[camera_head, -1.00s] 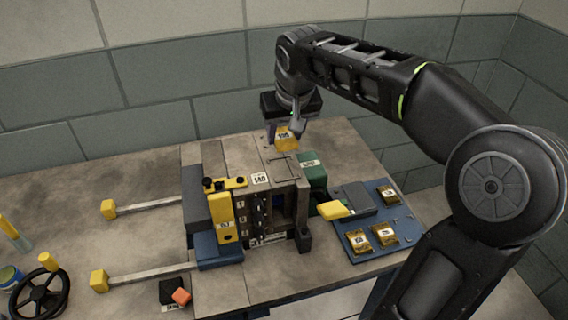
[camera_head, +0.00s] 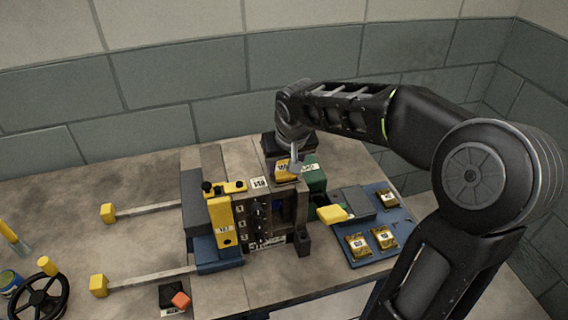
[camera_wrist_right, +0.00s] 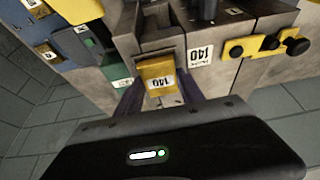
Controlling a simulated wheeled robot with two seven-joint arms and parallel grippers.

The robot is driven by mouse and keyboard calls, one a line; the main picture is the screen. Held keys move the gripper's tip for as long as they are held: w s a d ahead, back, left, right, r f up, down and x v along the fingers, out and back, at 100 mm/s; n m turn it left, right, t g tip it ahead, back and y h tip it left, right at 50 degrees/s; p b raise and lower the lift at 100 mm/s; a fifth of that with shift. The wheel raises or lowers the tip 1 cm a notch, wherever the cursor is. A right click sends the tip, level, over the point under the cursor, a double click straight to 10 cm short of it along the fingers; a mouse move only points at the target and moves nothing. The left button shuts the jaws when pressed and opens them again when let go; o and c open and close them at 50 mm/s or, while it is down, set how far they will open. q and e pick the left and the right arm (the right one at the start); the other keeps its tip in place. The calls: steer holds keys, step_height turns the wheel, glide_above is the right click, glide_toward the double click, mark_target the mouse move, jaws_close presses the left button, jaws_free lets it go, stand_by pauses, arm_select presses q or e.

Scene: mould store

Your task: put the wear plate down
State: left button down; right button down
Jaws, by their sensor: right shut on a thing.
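The wear plate (camera_wrist_right: 158,80) is a small yellow-gold block with a white label that seems to read 140. My right gripper (camera_wrist_right: 160,95) is shut on it. In the head view the plate (camera_head: 283,166) and the right gripper (camera_head: 292,166) are over the back right part of the grey mould block (camera_head: 232,162). In the wrist view the plate is right by a notch in the block's top, beside a white 140 label (camera_wrist_right: 200,54). I cannot tell whether it touches the block. My left gripper is not in view.
A blue tray (camera_head: 392,240) on the right holds several gold plates. A green block (camera_head: 314,176) stands close beside the right gripper. Yellow-ended bars (camera_head: 150,208), a black handwheel (camera_head: 42,296) and an orange-topped black piece (camera_head: 172,294) are on the left.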

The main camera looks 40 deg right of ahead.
steer(key=shift+f, duration=0.15)
steer(key=c, duration=0.7)
jaws_free()
steer(key=shift+s+r, duration=0.1)
steer(key=shift+r, duration=0.3)
steer(key=b+v, duration=0.1)
steer(key=v, duration=1)
steer(key=shift+s+a+r, duration=0.15)
steer(key=shift+r, duration=0.1)
